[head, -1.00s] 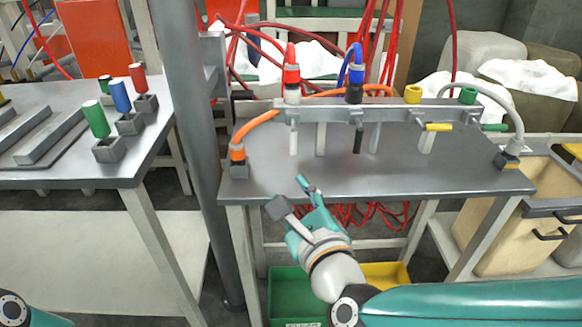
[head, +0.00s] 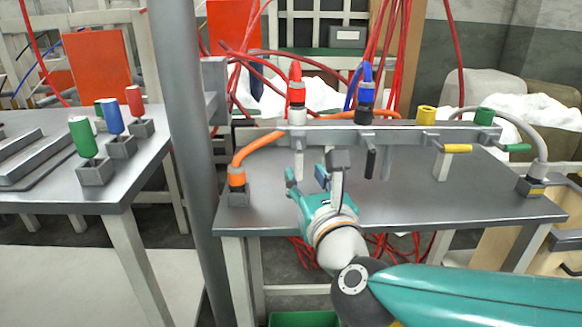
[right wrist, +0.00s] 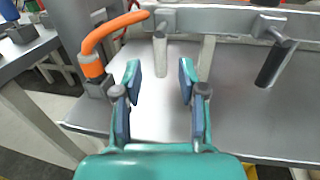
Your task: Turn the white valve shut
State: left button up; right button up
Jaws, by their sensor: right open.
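The white valve handle (head: 299,163) hangs straight down from the grey manifold bar (head: 400,133), below the valve with the red hose fitting. In the right wrist view the white handle (right wrist: 160,52) shows beyond and between my fingertips. My right gripper (head: 314,174) is open and empty, its fingers spread just short of the handle. The fingers also show in the right wrist view (right wrist: 160,75), with a visible gap to the handle. My left gripper is not in view.
A black handle (head: 370,161) hangs right of the white one, near my right finger. Yellow (head: 457,148) and green (head: 518,148) handles point sideways farther right. An orange hose (head: 252,147) curves down at left. A grey post (head: 188,150) stands left of the table.

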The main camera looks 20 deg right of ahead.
aim_at(300, 166)
jog(key=w, duration=0.5)
jog(key=shift+w+d, duration=0.2)
jog(key=shift+w, duration=0.2)
jog(key=shift+c, duration=0.3)
